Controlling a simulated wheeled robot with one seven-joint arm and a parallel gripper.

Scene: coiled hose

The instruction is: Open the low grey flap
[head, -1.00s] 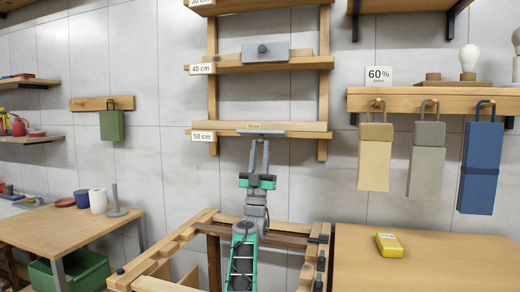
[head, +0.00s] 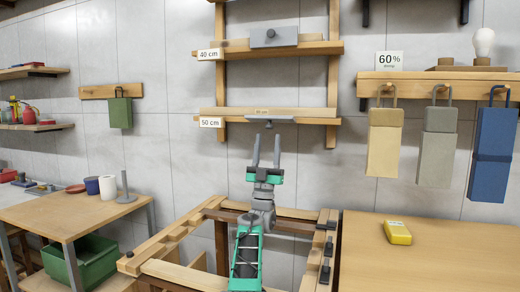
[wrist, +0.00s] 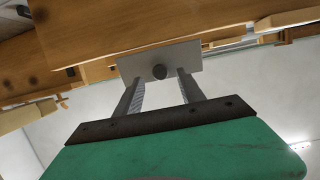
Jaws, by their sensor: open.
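My gripper (head: 265,138) is open and empty, just below the flap. In the wrist view its two fingers (wrist: 158,79) point up at the plate, one on each side of the knob. I cannot tell whether the fingertips touch the plate.
Another grey flap (head: 274,38) with a knob sits at the 40 cm shelf above. A wooden frame (head: 160,240) surrounds my arm below. Bags hang from a rail (head: 440,88) at the right. A yellow box (head: 397,232) lies on the right table (head: 440,265).

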